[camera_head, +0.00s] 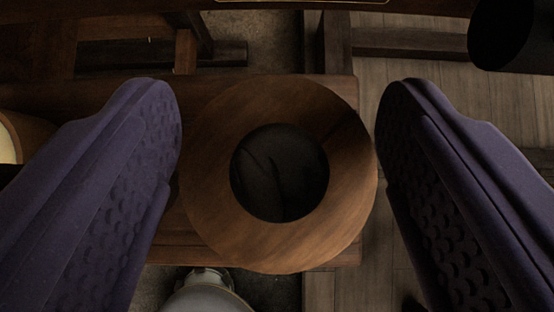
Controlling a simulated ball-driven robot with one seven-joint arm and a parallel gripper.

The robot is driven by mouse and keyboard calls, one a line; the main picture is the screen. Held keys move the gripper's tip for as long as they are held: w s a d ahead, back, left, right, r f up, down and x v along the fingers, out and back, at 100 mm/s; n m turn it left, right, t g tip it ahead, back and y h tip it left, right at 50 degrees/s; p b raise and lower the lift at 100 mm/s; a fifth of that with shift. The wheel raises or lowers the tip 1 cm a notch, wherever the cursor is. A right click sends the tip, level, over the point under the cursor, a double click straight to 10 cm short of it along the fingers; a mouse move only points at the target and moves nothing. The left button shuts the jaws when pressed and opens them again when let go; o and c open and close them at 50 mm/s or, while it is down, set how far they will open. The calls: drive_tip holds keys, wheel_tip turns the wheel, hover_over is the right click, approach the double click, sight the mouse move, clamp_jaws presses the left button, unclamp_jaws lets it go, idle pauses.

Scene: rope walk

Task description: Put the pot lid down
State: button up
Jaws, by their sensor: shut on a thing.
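The pot lid (280,246) is a round, brown wooden disc with a dark round middle, seen from above at the centre of the view. I cannot tell whether the dark middle is a knob or a recess. My gripper (278,160) has two purple, textured fingers, one on each side of the lid. The fingertips meet its left and right edges, and the gripper is shut on it. The lid overlaps a wooden surface (335,92) below it and hides part of that surface. The gap between lid and surface cannot be judged.
A wooden frame with beams (187,50) stands at the upper left. A dark round object (500,35) is at the top right. A pale round thing (8,140) shows at the left edge, and a grey rounded object (207,295) at the bottom. Plank floor (430,80) lies to the right.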

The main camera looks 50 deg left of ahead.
sight(278, 224)
drive_tip(key=shift+f+b, duration=0.85)
drive_tip(key=shift+f, duration=1.8)
drive_tip(key=shift+f, duration=0.1)
drive_tip(key=shift+f+b, duration=0.3)
drive_tip(key=shift+b, duration=0.05)
drive_tip(key=o, duration=0.9)
drive_tip(key=shift+r, duration=0.1)
drive_tip(key=shift+r+p, duration=0.3)
drive_tip(key=shift+p, duration=0.1)
drive_tip(key=p+v, duration=0.3)
drive_tip(key=v, duration=0.9)
